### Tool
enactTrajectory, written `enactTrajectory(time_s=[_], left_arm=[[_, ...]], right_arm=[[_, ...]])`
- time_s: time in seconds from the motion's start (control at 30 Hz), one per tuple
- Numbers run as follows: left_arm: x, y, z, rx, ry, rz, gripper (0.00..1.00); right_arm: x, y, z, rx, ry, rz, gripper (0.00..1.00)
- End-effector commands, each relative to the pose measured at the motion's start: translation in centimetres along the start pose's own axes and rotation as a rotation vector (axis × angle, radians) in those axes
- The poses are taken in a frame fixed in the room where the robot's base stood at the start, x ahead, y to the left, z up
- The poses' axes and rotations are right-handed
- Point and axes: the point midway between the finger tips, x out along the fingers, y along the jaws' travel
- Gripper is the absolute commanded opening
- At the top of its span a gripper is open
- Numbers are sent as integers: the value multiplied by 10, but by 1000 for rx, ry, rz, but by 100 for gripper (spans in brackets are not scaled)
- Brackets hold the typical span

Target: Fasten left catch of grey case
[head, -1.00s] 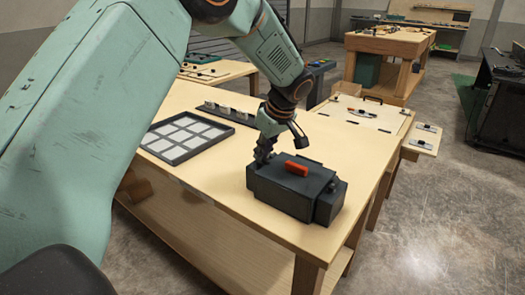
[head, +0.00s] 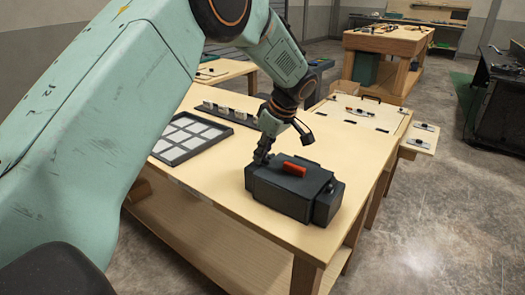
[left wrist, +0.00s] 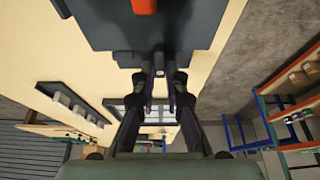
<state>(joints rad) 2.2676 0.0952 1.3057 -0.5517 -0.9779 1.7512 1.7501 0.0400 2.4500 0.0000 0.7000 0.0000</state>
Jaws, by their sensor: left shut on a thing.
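The grey case (head: 283,190) sits shut-looking on the near end of the wooden table, with a red-orange handle piece (head: 298,168) on top. The handle also shows at the top of the left wrist view (left wrist: 144,5), above the case's dark body (left wrist: 100,30). My left gripper (head: 262,157) is at the case's far left edge, pointing down. In the left wrist view its fingers (left wrist: 160,80) close on the small grey left catch (left wrist: 158,62) at the case's edge. The catch is hidden by the gripper in the head view. My right gripper is not in view.
A dark-framed tray of pale squares (head: 160,154) lies left of the case. Behind it is a dark rail with small pale blocks (head: 226,115). Bare tabletop (head: 215,185) lies left of the case. Other benches stand behind.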

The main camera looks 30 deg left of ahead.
Motion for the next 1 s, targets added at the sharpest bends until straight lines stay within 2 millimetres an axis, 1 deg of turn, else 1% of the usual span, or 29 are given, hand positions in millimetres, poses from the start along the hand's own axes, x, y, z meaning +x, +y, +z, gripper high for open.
enactTrajectory(time_s=[0.03,0.27,0.53,0.63,0.77,1.0], left_arm=[[2,-1,1,-1,-1,-5,15],[1,-1,0,0,-1,-3,34],[0,0,0,0,0,-1,35],[-4,0,0,0,0,1,35],[-22,1,0,0,2,3,35],[-72,1,0,-1,2,3,35]], right_arm=[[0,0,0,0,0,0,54],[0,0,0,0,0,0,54],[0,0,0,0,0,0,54],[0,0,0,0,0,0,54],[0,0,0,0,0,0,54],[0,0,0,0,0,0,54]])
